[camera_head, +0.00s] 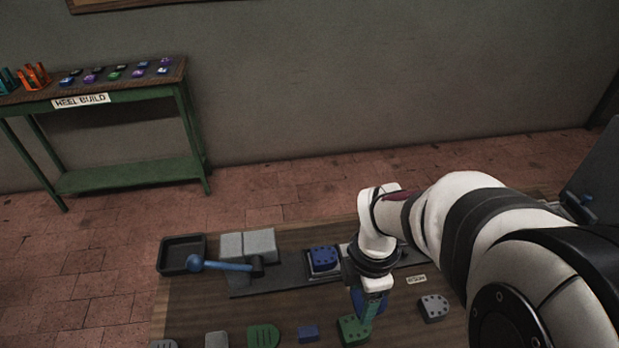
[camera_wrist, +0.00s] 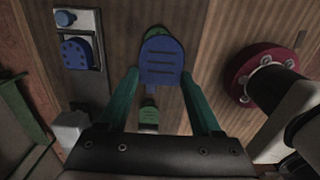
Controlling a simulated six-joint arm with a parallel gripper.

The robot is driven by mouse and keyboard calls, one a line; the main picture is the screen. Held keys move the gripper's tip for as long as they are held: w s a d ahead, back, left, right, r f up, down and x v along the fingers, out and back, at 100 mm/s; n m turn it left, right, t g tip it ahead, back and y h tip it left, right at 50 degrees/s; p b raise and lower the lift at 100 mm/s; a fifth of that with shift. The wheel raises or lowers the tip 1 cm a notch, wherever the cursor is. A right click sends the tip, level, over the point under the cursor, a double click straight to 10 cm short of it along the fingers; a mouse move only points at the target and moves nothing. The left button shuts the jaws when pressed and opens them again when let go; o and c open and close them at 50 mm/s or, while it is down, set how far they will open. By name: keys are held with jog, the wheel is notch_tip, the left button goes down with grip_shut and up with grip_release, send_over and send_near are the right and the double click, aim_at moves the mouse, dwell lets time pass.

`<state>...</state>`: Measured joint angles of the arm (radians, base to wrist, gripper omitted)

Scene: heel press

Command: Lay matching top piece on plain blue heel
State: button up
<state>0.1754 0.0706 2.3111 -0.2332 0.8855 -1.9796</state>
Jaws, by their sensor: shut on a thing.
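My gripper (camera_head: 372,304) has green fingers and is shut on a blue slotted top piece, which stands out between the fingertips in the wrist view (camera_wrist: 162,58). In the head view the held piece is partly hidden by the fingers. The gripper is above the bench, right of and nearer than the blue heel. That blue heel (camera_head: 322,258), with dark dots on its top, sits on a plate on the dark strip; it also shows at upper left in the wrist view (camera_wrist: 76,52). The held piece is apart from it.
A green dotted heel (camera_head: 352,329) lies below my gripper. A small blue block (camera_head: 308,333), a green slotted piece (camera_head: 262,338) and a grey dotted heel (camera_head: 433,307) lie nearby.

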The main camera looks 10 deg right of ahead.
send_over(317, 256)
jog(key=shift+f, duration=4.5)
jog(key=shift+f, duration=0.4)
jog(key=o, duration=1.4)
notch_tip(317, 256, up, 16)
